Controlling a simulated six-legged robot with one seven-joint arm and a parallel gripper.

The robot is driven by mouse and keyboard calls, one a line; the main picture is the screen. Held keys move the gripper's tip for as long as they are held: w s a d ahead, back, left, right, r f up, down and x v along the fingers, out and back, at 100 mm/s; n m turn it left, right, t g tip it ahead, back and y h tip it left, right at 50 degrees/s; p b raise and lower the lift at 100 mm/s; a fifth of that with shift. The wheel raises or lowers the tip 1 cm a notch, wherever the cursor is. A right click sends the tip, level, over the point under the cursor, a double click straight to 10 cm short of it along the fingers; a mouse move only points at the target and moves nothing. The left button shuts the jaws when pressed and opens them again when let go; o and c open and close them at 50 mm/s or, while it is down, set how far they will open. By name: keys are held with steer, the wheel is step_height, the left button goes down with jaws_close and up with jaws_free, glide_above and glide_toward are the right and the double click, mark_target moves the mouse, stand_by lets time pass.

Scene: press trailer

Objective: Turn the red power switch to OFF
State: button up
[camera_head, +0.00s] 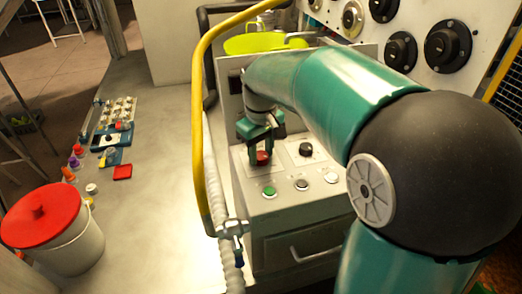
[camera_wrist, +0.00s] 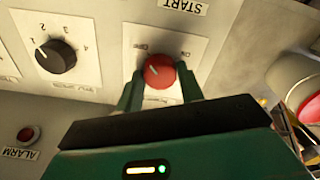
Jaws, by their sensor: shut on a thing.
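The red power switch (camera_head: 263,158) is a round knob on the sloped top of a grey control box (camera_head: 285,205). In the wrist view the red knob (camera_wrist: 159,71) sits on a white label plate (camera_wrist: 183,45) with small markings, upside down in this view; its white pointer mark is tilted. My gripper (camera_head: 262,150) reaches down onto the switch from above. In the wrist view its two green fingers (camera_wrist: 160,88) are at the left and right sides of the knob, shut on it. The lower part of the knob's plate is partly hidden by my gripper.
A black selector knob (camera_wrist: 55,57) is beside the switch. Green (camera_head: 269,191) and white (camera_head: 331,177) buttons line the box front. A yellow pipe (camera_head: 200,120) rises left of the box. A red-lidded bucket (camera_head: 55,232) stands at left. A lime-green bowl (camera_head: 263,43) is behind.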

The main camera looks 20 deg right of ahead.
mark_target(261, 155)
steer(key=shift+r, duration=0.1)
steer(key=o, duration=1)
step_height(261, 155, up, 14)
steer(key=shift+f, duration=0.15)
steer(key=s+f+m+t, duration=0.1)
steer(key=s+f+t, duration=0.1)
steer(key=s, duration=0.4)
steer(key=s+f+m+t, duration=0.1)
steer(key=s+f+m, duration=0.1)
steer(key=s+f, duration=0.3)
steer(key=s+f+m+t, duration=0.1)
steer(key=s+f+t, duration=0.1)
steer(key=s, duration=0.6)
steer(key=shift+s+f+m+t, duration=0.1)
steer(key=shift+f+m+t, duration=0.2)
steer(key=shift+f, duration=0.5)
